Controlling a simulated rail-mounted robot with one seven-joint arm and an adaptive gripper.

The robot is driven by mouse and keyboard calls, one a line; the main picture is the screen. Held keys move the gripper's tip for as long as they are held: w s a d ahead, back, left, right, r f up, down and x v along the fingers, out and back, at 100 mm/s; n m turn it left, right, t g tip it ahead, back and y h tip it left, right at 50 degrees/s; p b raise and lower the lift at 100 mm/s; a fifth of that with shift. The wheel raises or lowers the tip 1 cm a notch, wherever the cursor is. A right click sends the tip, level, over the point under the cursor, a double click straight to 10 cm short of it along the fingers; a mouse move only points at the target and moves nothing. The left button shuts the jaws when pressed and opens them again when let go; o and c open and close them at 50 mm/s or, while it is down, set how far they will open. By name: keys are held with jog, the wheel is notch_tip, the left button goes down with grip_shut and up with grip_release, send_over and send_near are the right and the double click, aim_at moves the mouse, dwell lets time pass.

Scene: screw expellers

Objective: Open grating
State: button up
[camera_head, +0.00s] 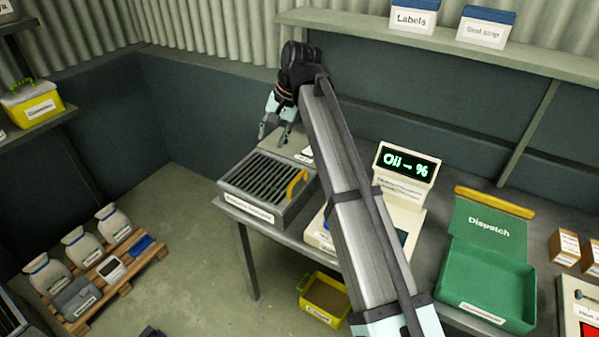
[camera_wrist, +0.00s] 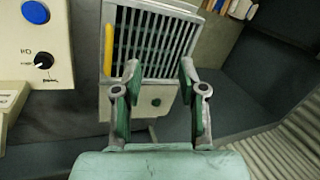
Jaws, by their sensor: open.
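The grating (camera_head: 265,181) is a set of dark parallel bars in a grey frame on top of a grey box at the left end of the bench. It lies flat and closed. A yellow handle (camera_head: 297,184) stands on its right side. In the wrist view the grating (camera_wrist: 150,45) shows ahead of my gripper, with the yellow handle (camera_wrist: 108,50) on its left. My gripper (camera_head: 273,134) is above and behind the box, fingers pointing down. In the wrist view my gripper (camera_wrist: 160,95) has its two fingers apart with nothing held between them.
A display unit reading "Oil → %" (camera_head: 408,165) and a green Dispatch box (camera_head: 490,265) stand to the right on the bench. A shelf (camera_head: 340,22) with label boxes runs above. A yellow bin (camera_head: 325,297) is below.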

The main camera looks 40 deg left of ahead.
jog(key=w+d+m+t+h, duration=0.1)
jog(key=w+d+m, duration=0.2)
jog(key=w+d, duration=0.35)
jog(key=p, duration=0.4)
send_near(297, 178)
jog(key=shift+m, duration=0.3)
jog(key=x, duration=0.8)
jog(key=shift+a+f, duration=0.1)
jog(key=shift+f, duration=0.15)
jog(key=shift+c, duration=0.3)
grip_shut()
